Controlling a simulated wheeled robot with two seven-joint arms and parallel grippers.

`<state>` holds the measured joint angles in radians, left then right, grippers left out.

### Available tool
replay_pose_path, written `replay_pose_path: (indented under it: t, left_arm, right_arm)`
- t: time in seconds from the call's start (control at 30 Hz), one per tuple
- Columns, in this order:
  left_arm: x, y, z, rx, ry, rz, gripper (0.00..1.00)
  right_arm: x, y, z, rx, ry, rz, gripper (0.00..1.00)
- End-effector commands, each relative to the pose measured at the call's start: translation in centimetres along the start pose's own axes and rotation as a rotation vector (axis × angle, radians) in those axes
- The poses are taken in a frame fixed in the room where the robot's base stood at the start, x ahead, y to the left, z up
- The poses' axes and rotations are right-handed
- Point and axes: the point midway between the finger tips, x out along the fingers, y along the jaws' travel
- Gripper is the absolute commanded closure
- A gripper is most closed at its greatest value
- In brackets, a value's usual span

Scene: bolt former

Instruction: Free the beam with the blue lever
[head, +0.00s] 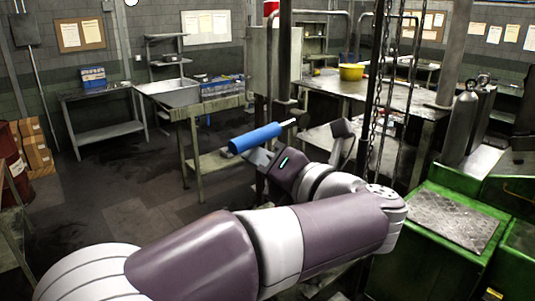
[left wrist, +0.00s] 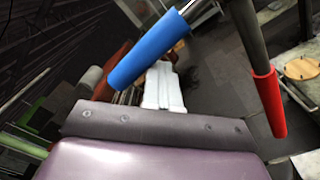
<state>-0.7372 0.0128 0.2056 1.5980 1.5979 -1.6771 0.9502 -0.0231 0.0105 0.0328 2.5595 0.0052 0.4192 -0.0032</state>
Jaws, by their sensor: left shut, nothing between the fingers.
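The blue lever (head: 256,137) is a thick blue sleeve on a thin metal rod, tilted up to the right, near the centre of the head view. In the left wrist view the blue lever (left wrist: 148,50) slants across the upper middle. My left gripper (head: 257,156) is just below the blue sleeve in the head view. In the left wrist view my left gripper (left wrist: 162,72) shows pale fingers, shut and empty, close beside the sleeve; I cannot tell whether they touch. I cannot pick out the beam with certainty. My right gripper is out of view.
A red-sleeved lever (left wrist: 268,103) stands right of the blue one in the left wrist view. In the head view, chains (head: 380,90) hang right of centre. A green machine (head: 430,245) stands at right, and a workbench (head: 205,108) behind the lever.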

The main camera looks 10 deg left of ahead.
Motion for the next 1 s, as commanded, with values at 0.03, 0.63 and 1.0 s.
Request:
replay_pose_path:
  t: [0.03, 0.63, 1.0]
  left_arm:
    - [0.0, 0.5, 0.3, -0.005, 0.0, 0.0, 1.0]
    - [-2.1, 3.9, 2.9, -0.003, -0.004, -0.003, 1.0]
    - [-10.0, 4.2, 3.0, -0.002, -0.001, -0.001, 1.0]
  right_arm:
    - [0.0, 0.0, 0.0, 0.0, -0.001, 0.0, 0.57]
    - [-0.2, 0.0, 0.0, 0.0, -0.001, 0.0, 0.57]
    - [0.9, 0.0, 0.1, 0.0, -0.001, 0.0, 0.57]
